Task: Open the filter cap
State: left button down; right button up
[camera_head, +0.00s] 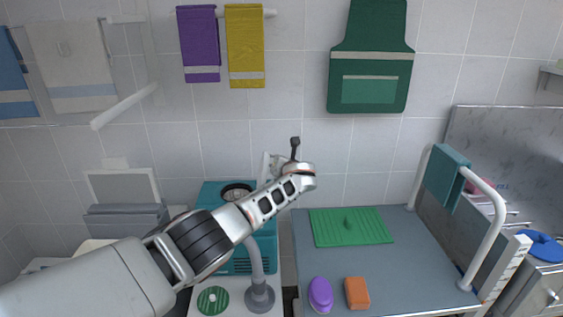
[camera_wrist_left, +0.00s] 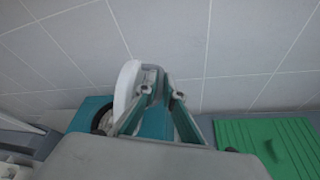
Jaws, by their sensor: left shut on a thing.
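A teal machine (camera_head: 212,195) stands against the wall, with a dark round opening (camera_head: 237,188) in its top. In the left wrist view, the opening's dark rim (camera_wrist_left: 101,119) shows beside the white disc-shaped filter cap (camera_wrist_left: 125,88). The cap stands tilted up on edge, clear of most of the opening. My left gripper (camera_wrist_left: 155,78) is shut on the cap's edge. In the head view, my left gripper (camera_head: 271,163) is partly hidden behind my wrist. I cannot tell whether the cap is still joined to the machine. My right gripper is not in view.
A grey table (camera_head: 420,262) to the right holds a green mat (camera_head: 350,226), a purple brush-like object (camera_head: 320,294) and an orange block (camera_head: 357,293). Towels and a green apron (camera_head: 371,55) hang behind. A grey stand (camera_head: 259,297) is near my arm.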

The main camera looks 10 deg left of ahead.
pick_arm(q)
jog(key=shift+s+f, duration=0.1)
jog(key=shift+f, duration=0.35)
jog(key=c, duration=2.2)
grip_release()
jog(key=shift+o, duration=0.2)
jog(key=shift+a, duration=0.1)
jog(key=shift+s, duration=0.2)
jog(key=v, duration=1.2)
jog(key=shift+w+d+r, duration=0.25)
jog(key=shift+d+r, duration=0.05)
jog(key=shift+r, duration=0.05)
